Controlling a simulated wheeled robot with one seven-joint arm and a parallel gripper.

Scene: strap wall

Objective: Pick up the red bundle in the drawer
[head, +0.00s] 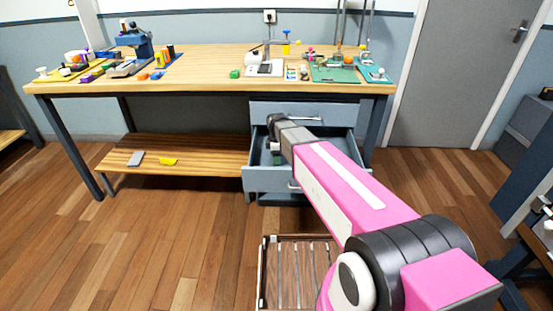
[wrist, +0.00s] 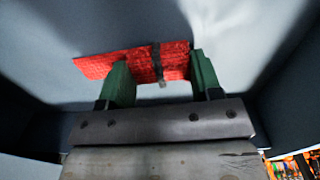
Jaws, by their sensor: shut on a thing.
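The red bundle (wrist: 142,62) is a flat red textured piece with a dark band around it. It shows in the wrist view between and beyond the green fingers of my gripper (wrist: 158,80). My gripper is shut on the bundle, with one finger on each side. The bundle's left end sticks out past the left finger. The open drawer (head: 268,179) is under the workbench in the head view, and my arm reaches into it. The drawer's grey interior (wrist: 40,50) surrounds the bundle in the wrist view. In the head view my arm hides the bundle and the fingertips.
The workbench (head: 200,75) stands above the drawer, with tools and small parts on top. A lower wooden shelf (head: 190,150) to the left holds a grey block (head: 136,158) and a yellow piece (head: 168,161). A slatted crate (head: 270,240) stands on the floor in front. Floor to the left is clear.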

